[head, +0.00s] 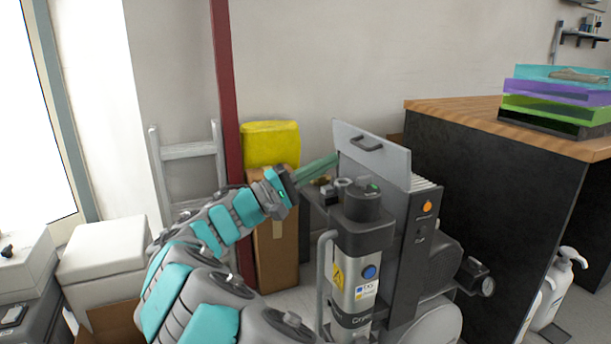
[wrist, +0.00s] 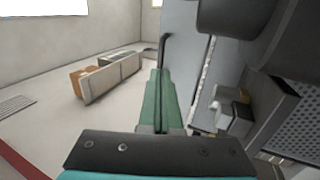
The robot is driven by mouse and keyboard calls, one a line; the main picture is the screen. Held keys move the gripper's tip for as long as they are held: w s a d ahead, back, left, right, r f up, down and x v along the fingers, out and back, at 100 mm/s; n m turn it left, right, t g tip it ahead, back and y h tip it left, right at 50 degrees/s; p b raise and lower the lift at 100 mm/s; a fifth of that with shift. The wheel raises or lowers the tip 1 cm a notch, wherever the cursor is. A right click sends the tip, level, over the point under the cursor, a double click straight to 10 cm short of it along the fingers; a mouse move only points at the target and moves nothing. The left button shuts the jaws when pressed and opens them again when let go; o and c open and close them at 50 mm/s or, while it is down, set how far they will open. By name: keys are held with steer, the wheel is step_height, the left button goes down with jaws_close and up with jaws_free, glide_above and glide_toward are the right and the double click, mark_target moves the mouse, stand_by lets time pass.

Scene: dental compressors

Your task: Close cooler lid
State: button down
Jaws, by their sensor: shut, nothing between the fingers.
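The cooler lid (head: 390,163) is a light grey panel with a dark handle (head: 367,143). It stands raised and open on top of the dark cooler (head: 413,245), which has an orange button. My gripper (head: 335,158) is shut and empty, with its green fingers together at the left edge of the lid. In the wrist view the fingers (wrist: 160,75) point forward beside the lid's grey face (wrist: 178,40), with the dark handle (wrist: 163,50) just ahead. I cannot tell whether the fingertips touch the lid.
A metal cylinder unit (head: 362,262) stands in front of the cooler. A dark counter (head: 490,200) with a wooden top is at right, bearing stacked coloured trays (head: 555,100). A yellow bin (head: 270,143) on a cardboard box (head: 276,245) and a red post (head: 228,120) are behind my arm.

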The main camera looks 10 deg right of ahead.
steer(key=x, duration=0.4)
steer(key=shift+w+d+r, duration=0.1)
steer(key=shift+w+d, duration=0.05)
steer(key=shift+d, duration=0.15)
steer(key=shift+r, duration=0.1)
